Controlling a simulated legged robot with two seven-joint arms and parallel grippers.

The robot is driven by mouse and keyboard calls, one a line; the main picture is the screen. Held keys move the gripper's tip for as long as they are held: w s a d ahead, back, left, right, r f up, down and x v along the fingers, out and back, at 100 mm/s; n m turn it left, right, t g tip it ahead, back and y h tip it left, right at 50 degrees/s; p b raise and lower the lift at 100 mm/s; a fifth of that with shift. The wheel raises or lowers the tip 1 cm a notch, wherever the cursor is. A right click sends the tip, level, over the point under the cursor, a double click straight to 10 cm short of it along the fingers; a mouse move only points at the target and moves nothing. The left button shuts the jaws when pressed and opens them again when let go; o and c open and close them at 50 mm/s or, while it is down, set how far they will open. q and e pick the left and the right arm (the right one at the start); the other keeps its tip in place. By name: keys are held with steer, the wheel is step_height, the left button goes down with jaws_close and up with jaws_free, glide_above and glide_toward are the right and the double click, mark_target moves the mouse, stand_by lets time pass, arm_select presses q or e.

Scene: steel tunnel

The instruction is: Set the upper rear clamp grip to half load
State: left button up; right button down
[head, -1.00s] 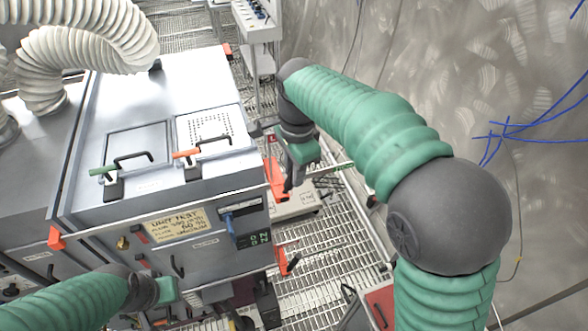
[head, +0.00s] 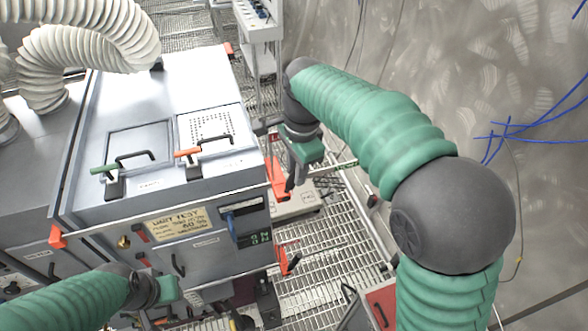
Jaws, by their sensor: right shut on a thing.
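The steel cabinet (head: 150,190) stands at the left, with orange clamp grips on its right side. The upper one (head: 275,178) is at the cabinet's upper right edge and stands nearly upright. A lower orange grip (head: 283,262) is below it. My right gripper (head: 289,186) reaches down from the green arm and is shut on the upper grip; its fingers are small and partly hidden. My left gripper (head: 172,290) is low in front of the cabinet, apart from the grips; its fingers are too unclear to judge.
The cabinet lid carries a green-handled latch (head: 105,170) and an orange-handled latch (head: 187,153). Steel grating floor (head: 330,245) lies to the right. White hoses (head: 85,45) hang at upper left.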

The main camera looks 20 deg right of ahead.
arm_select(q)
steer(key=shift+d+f+b, duration=0.1)
steer(key=shift+f+b, duration=0.15)
steer(key=shift+b, duration=0.1)
arm_select(e)
steer(key=shift+w+d+f+y, duration=0.1)
steer(key=shift+d+f+y, duration=0.65)
steer(key=shift+y, duration=0.5)
steer(key=shift+d+f+y, duration=0.5)
steer(key=shift+d+y, duration=0.4)
steer(key=shift+y, duration=0.3)
steer(key=shift+w+d+f+y, duration=0.1)
steer(key=shift+d+f+y, duration=0.65)
steer(key=shift+y, duration=0.5)
steer(key=shift+s, duration=0.1)
steer(key=c, duration=1.5)
jaws_free()
steer(key=shift+d, duration=0.1)
steer(key=shift+c, duration=0.2)
steer(key=shift+o, duration=1.3)
arm_select(q)
steer(key=shift+w+d, duration=0.2)
steer(key=shift+d, duration=0.2)
arm_select(e)
steer(key=shift+o, duration=0.2)
steer(key=shift+w+d+f, duration=0.1)
steer(key=shift+w+d, duration=0.1)
steer(key=shift+w, duration=0.05)
